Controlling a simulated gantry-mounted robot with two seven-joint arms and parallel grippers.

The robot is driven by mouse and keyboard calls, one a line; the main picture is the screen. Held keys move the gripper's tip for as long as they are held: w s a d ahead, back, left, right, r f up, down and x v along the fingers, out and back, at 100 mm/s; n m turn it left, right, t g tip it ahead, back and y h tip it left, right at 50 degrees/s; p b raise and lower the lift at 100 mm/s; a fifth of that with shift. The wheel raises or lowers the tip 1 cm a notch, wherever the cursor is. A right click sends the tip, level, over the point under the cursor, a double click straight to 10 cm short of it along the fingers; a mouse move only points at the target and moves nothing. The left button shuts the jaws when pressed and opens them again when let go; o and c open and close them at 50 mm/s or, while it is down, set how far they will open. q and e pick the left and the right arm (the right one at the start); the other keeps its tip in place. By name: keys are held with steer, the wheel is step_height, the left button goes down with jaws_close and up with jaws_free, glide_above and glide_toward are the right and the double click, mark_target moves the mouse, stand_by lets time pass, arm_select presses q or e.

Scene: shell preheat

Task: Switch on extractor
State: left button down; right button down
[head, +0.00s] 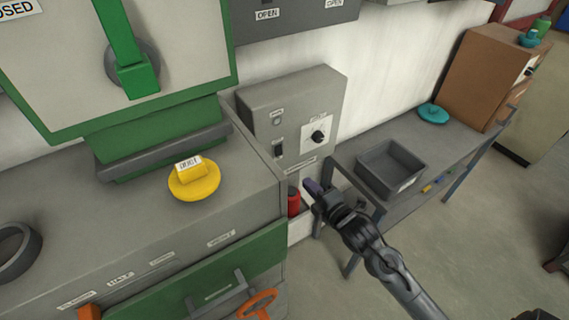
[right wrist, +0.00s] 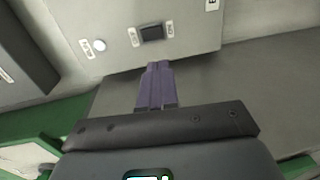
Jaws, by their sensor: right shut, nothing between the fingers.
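A grey control box (head: 262,104) is on the wall in the middle of the head view. On its front are a dark rocker switch (head: 278,148), a small round lamp (head: 277,121) and a black knob (head: 318,136) on a white plate. The right wrist view shows the rocker switch (right wrist: 152,33) between two small labels, with the pale lamp (right wrist: 99,45) to its left. My right gripper (head: 310,187) is shut and empty, below the box in the head view. Its purple fingers (right wrist: 157,68) point toward the switch, apart from it in the picture. My left gripper is out of view.
A green press-like machine (head: 160,125) and a grey cabinet with a yellow round object (head: 195,184) stand at left. A red cylinder (head: 293,201) is beside my right gripper. A grey bin (head: 391,168) and teal object (head: 433,113) sit on the right bench.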

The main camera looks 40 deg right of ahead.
steer(key=shift+w, duration=0.1)
steer(key=p, duration=0.1)
glide_toward(279, 155)
steer(key=w, duration=0.5)
steer(key=shift+d+f, duration=0.35)
steer(key=shift+w+d+f, duration=0.1)
steer(key=shift+w+f, duration=0.05)
steer(key=shift+w, duration=0.65)
steer(key=shift+f, duration=0.1)
steer(key=shift+w+f+b, duration=0.15)
steer(key=shift+f+b, duration=0.05)
steer(key=shift+b, duration=0.2)
steer(key=shift+r, duration=0.2)
